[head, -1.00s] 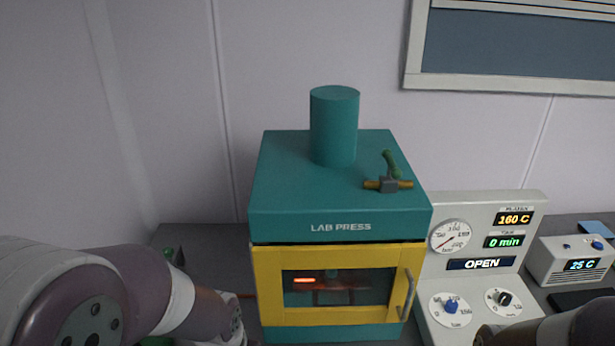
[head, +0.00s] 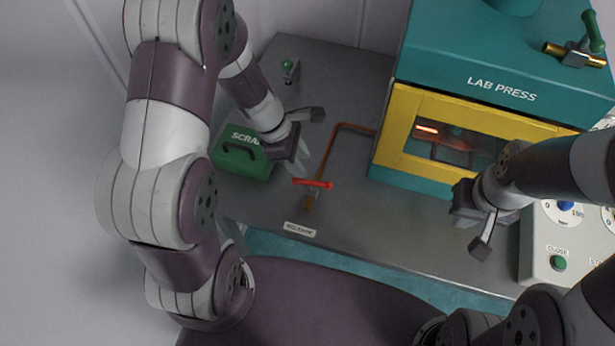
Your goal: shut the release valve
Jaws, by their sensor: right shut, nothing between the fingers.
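A red handle (head: 313,184) sits on the end of a copper-coloured pipe (head: 338,150) on the grey bench in the head view. The handle lies across the pipe. A small white label (head: 300,229), hard to read, is in front of it. My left gripper (head: 311,138) is open, with its fingers apart, behind and slightly left of the red handle and not touching it. My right gripper (head: 481,246) is shut and empty, at the bench front before the press, well right of the handle. A second valve with a green lever (head: 593,32) is on top of the press.
The teal and yellow lab press (head: 395,135) stands right of the pipe. A green scrap box (head: 241,160) is left of my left gripper. A small green-topped item (head: 289,67) stands behind. The control panel (head: 540,245) is at right. Bench between handle and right gripper is clear.

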